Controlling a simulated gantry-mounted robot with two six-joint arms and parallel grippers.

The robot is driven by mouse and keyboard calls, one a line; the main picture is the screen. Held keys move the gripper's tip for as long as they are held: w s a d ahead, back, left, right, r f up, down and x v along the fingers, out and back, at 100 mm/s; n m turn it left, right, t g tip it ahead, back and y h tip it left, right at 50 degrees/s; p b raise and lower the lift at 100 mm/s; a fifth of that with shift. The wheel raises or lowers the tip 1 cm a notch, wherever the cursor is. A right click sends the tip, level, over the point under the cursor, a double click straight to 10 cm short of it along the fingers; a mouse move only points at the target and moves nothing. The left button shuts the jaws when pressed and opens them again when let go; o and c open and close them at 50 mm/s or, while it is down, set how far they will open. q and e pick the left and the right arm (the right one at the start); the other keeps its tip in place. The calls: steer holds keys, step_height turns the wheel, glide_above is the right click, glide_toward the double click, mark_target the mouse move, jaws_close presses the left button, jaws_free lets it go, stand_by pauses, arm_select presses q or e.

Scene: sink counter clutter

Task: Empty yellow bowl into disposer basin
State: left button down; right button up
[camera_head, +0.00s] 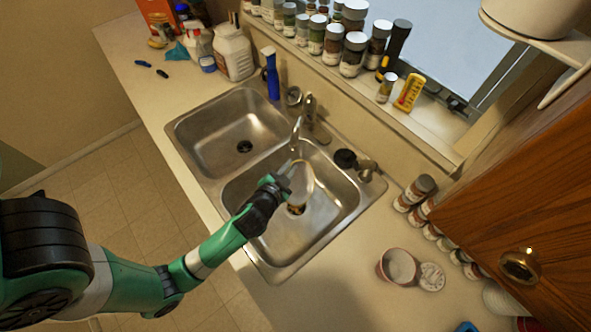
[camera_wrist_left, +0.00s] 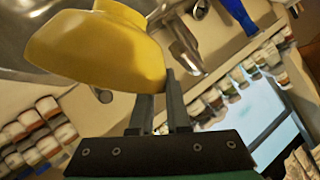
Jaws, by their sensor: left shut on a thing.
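The yellow bowl (camera_wrist_left: 95,45) is held at its edge between the fingers of my left gripper (camera_wrist_left: 160,105) in the left wrist view. In the head view my left gripper (camera_head: 284,182) is above the right basin (camera_head: 325,222). The bowl (camera_head: 301,184) shows there as a pale oval, steeply tilted. The bowl's contents cannot be made out. The left basin (camera_head: 212,140) is empty with a dark drain. My right gripper is not in view.
The faucet (camera_head: 310,125) stands close behind the bowl. A blue bottle (camera_head: 271,78) stands behind the left basin. Jars (camera_head: 354,55) line the windowsill. A cup (camera_head: 398,266) and several jars (camera_head: 415,192) are on the right counter, below the wooden cabinet (camera_head: 520,180).

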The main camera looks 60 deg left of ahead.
arm_select(q)
steer(key=shift+s+a+f+n+t+h+b, duration=0.25)
steer(key=shift+s+a+f+n+h, duration=0.15)
steer(key=shift+a+n, duration=0.2)
steer(key=shift+s+a+f+n+t+h+b, duration=0.1)
steer(key=shift+s+a+f+n+t+h, duration=0.25)
steer(key=shift+a+n+h, duration=0.2)
steer(key=shift+s+a+r+n+t+h+b, duration=0.35)
steer(key=shift+a+n+t+h, duration=0.15)
steer(key=shift+n, duration=0.3)
steer(key=shift+s+a+r+n+t+h+b, duration=0.2)
steer(key=shift+a+r+n+t+h+b, duration=0.15)
steer(key=shift+a+n+h, duration=0.3)
steer(key=shift+s+a+r+n+t+h+b, duration=0.25)
steer(key=shift+s+a+r+n+t+h, duration=0.15)
steer(key=shift+n, duration=0.5)
steer(key=shift+w+d+f, duration=0.1)
steer(key=shift+w, duration=0.05)
